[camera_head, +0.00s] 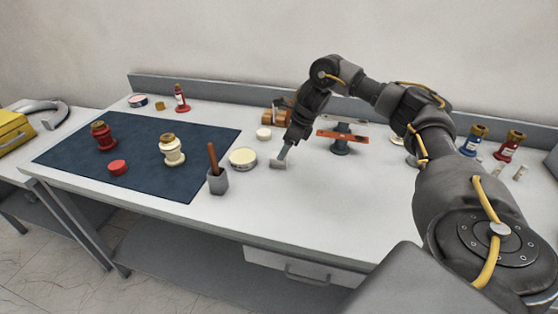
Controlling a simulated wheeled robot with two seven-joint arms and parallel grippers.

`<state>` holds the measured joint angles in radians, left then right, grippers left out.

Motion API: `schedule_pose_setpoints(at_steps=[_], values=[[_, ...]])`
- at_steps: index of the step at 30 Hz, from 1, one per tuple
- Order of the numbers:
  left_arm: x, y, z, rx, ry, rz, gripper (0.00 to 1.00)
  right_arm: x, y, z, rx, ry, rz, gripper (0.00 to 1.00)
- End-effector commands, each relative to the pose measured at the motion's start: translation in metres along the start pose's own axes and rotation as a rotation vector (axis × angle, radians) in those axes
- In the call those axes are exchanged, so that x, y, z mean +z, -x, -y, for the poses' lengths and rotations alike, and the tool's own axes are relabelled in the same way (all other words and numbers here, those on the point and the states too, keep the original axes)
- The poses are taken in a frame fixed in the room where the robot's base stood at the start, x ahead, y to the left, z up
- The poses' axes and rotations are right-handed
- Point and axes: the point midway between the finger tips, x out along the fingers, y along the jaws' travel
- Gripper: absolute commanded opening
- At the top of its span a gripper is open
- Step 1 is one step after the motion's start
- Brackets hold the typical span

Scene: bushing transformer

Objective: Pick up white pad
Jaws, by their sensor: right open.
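A small round white pad (264,134) lies flat on the white workbench, behind a round cream-topped tin (242,157). My right gripper (280,161) points down over the bench, just right of the tin and in front of and slightly right of the pad. It is open, and the pad is apart from it. The space between its fingers is hard to see at this size. My left gripper is out of view.
A dark blue mat (85,165) holds a red bushing (102,136), a white bushing (172,150) and a red pad (118,167). An orange-topped stand (342,137) is to the right.

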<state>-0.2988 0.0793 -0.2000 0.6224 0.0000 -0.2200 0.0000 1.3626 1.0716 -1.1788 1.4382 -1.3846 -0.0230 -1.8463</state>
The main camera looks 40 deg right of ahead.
Motion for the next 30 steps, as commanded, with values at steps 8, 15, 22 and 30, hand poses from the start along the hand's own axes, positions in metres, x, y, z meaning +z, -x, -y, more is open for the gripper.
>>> schedule_pose_setpoints(at_steps=[8,15,22,30], values=[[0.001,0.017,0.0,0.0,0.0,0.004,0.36,0.004,-0.03,-0.005,0.003,0.0,-0.004,0.65],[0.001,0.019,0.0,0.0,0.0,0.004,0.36,0.003,-0.052,-0.004,0.001,0.0,-0.001,0.65],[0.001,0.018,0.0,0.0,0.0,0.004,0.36,0.003,-0.052,-0.004,0.0,0.0,0.0,0.6],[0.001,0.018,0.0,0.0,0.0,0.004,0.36,0.003,-0.052,-0.004,0.0,0.0,0.0,0.25]])
